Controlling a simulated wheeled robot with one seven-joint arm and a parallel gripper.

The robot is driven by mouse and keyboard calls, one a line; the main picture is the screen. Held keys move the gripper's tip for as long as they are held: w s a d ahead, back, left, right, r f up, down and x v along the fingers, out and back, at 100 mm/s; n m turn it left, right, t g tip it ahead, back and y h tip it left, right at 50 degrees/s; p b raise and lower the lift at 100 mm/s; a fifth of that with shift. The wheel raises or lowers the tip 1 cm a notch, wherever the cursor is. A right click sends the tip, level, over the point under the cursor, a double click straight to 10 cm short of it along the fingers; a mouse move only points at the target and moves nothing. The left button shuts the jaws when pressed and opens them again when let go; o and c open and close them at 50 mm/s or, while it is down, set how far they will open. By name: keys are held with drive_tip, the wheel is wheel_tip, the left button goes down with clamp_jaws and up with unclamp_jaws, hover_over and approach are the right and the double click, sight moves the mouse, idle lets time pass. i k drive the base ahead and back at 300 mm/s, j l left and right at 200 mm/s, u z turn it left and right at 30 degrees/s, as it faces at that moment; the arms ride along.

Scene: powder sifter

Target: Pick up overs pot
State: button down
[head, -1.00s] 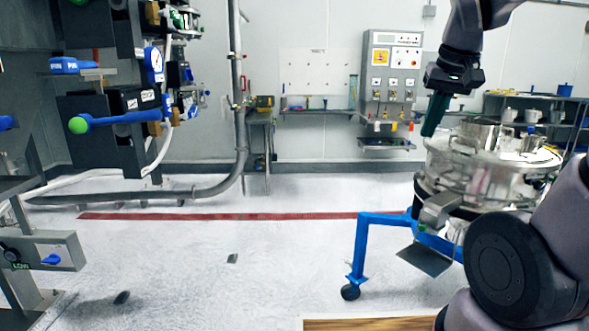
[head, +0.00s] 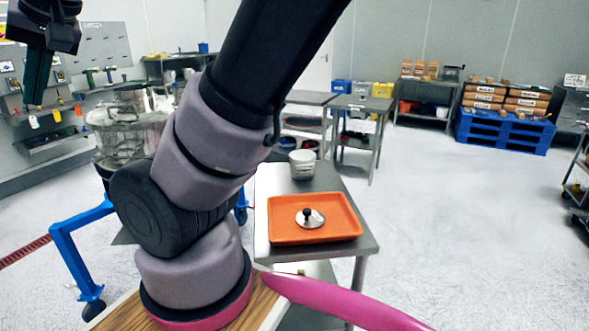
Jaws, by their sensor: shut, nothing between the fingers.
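A pale grey pot (head: 302,164) stands upright on a steel table (head: 348,183) right of my arm. It has dark lettering that I cannot read, so I cannot tell for sure that it is the overs pot. My gripper (head: 36,98) hangs at the upper left, its dark green fingers pointing down. It is shut and empty, well left of the pot and apart from it. The sifter (head: 125,135) stands behind my arm, partly hidden by it.
An orange tray (head: 283,239) holding a round metal lid (head: 310,218) with a black knob sits in front of the pot. The sifter's blue wheeled frame (head: 75,255) is at the left. Open floor lies to the right, before a blue pallet (head: 505,133) with boxes.

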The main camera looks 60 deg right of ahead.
sight(302, 165)
drive_tip(key=k+z, duration=0.35)
drive_tip(key=k+j+z, duration=0.1)
drive_tip(key=z, duration=0.25)
drive_tip(key=k+z, duration=0.1)
drive_tip(key=z, duration=1.15)
